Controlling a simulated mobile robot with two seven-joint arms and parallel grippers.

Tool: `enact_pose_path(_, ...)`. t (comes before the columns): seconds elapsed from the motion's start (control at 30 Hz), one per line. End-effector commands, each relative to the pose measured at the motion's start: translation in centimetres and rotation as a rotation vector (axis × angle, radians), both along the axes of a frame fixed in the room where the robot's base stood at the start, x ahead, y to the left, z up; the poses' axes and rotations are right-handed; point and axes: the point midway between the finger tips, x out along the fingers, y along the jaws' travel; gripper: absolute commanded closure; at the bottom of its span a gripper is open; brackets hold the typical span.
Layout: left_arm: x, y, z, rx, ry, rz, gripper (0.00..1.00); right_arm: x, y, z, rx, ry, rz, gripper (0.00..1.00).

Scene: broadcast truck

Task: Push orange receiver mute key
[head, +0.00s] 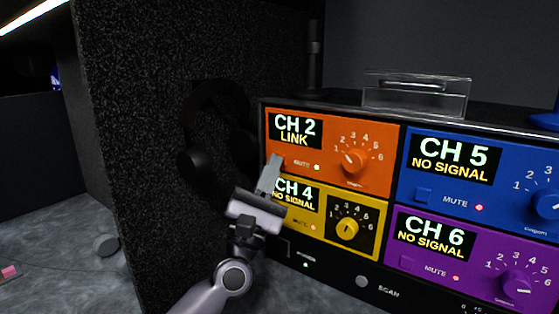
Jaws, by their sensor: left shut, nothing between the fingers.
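The orange receiver (330,128) is at the upper left of the rack, with a screen reading "CH 2 LINK" and a knob (354,161). Its MUTE label and a small pale light (317,167) show at the lower left of its face. My left gripper (274,162) is shut and empty, its fingertips at the lower left of the orange face, just left of the MUTE label. The fingers cover the spot where the mute key sits, so the key is hidden. I cannot tell whether the fingertips touch it. My right gripper is not in view.
Below the orange receiver is a yellow one (373,213). To the right are a blue one (438,193) and a purple one (455,245). A black speckled panel (130,130) stands left of the rack. A clear holder (415,93) sits on top.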

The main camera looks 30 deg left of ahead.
Motion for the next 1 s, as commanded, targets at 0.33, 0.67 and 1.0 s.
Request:
enact_pose_path(0.33, -1.1, 0.1, 0.0, 0.0, 0.001, 0.001, 1.0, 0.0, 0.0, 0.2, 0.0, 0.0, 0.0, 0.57)
enact_pose_path(0.67, -1.7, 0.2, 0.0, 0.0, 0.001, 0.0, 1.0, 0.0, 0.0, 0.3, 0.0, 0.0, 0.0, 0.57)
enact_pose_path(1.0, -5.1, 0.4, 0.0, -0.001, 0.001, -0.001, 1.0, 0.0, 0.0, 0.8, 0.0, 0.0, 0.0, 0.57)
